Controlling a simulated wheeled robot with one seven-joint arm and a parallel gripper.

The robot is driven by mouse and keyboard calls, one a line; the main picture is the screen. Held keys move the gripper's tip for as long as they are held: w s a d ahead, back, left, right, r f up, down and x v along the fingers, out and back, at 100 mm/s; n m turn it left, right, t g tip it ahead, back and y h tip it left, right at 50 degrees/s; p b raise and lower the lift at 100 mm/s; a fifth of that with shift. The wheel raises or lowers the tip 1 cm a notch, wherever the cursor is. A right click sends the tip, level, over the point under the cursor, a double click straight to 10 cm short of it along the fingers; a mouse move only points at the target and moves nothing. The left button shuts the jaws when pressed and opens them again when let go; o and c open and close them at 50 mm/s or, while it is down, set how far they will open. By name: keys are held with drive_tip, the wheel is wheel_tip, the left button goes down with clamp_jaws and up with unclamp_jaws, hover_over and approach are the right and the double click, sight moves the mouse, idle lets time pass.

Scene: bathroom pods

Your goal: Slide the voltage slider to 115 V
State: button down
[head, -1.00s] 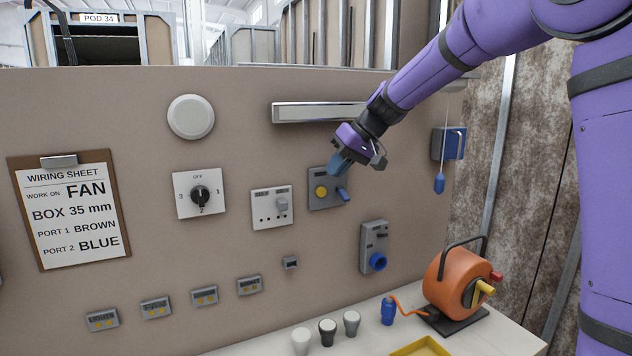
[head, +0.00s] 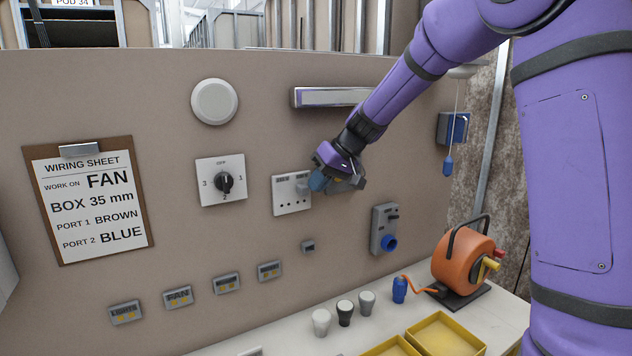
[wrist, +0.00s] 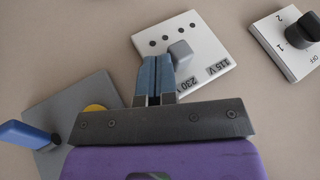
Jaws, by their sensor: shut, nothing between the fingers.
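The voltage slider is a pale plate (head: 292,205) on the beige wall, with a row of small holes. In the wrist view its plate (wrist: 203,43) carries the labels 115 V and 230 V. The grey slider knob (wrist: 180,53) sits nearer the 230 V label. My gripper (wrist: 158,60) is shut and empty, its blue fingertips together just left of the knob in the wrist view. I cannot tell whether they touch it. In the head view my gripper (head: 320,182) covers the plate's right side and much of the knob.
A grey plate with a yellow button (wrist: 95,109) and blue lever (wrist: 25,135) lies beside my gripper. A rotary switch (head: 224,183) is left of the slider. A blue-socket box (head: 384,230) and an orange cable reel (head: 463,255) are lower right.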

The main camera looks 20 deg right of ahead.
sight(303, 189)
drive_tip(key=shift+s+a, duration=0.25)
drive_tip(key=shift+a, duration=0.8)
drive_tip(key=shift+s+a, duration=0.2)
drive_tip(key=shift+a, duration=0.85)
